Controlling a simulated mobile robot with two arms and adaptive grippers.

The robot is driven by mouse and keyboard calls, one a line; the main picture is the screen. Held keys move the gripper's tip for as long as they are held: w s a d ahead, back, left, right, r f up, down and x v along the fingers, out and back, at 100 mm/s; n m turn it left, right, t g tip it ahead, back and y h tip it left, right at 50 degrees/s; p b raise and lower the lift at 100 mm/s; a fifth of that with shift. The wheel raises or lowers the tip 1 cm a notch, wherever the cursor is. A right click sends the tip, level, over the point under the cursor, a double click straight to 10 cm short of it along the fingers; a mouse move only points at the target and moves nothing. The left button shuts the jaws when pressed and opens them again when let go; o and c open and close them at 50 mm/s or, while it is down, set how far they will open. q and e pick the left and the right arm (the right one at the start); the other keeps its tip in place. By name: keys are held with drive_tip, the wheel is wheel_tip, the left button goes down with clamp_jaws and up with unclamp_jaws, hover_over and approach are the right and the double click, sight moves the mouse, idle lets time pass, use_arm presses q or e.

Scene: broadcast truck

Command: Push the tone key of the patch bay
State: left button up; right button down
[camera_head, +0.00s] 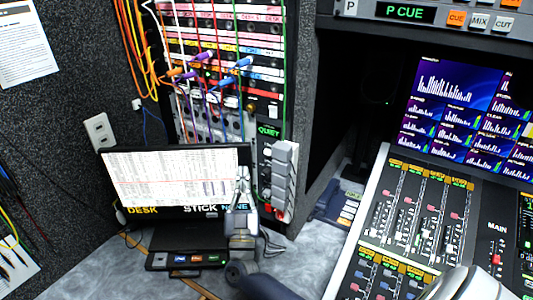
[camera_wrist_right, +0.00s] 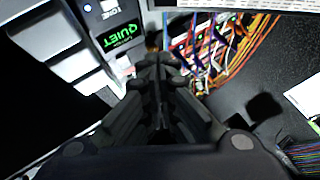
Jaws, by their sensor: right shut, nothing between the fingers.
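The patch bay (camera_head: 215,60) fills the upper middle of the head view, with labelled rows and coloured cables plugged in. On its right strip, a green QUIET display (camera_head: 268,131) is lit; it also shows upside down in the right wrist view (camera_wrist_right: 120,36). Beside that display in the wrist view is a small white panel (camera_wrist_right: 110,9) whose lettering seems to read TONE, cut by the frame's edge. My right gripper (camera_head: 243,174) is shut and empty, pointing up in front of the laptop's right edge. Its fingertips (camera_wrist_right: 155,60) appear below the QUIET display; contact cannot be seen.
A laptop-like screen (camera_head: 170,178) stands left of my right gripper, with a small box of keys (camera_head: 188,260) before it. A column of grey blocks (camera_head: 283,180) sits just right of the gripper. The mixing console (camera_head: 425,225) stands at the right.

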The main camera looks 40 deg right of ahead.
sight(268, 152)
drive_tip(key=shift+d, duration=0.15)
drive_tip(key=w+d+b, duration=0.3)
drive_tip(key=d, duration=0.5)
drive_tip(key=shift+w, duration=0.2)
idle(1.3)
drive_tip(key=shift+w+d+r, duration=0.1)
drive_tip(key=shift+w+d, duration=0.05)
drive_tip(key=shift+d, duration=0.1)
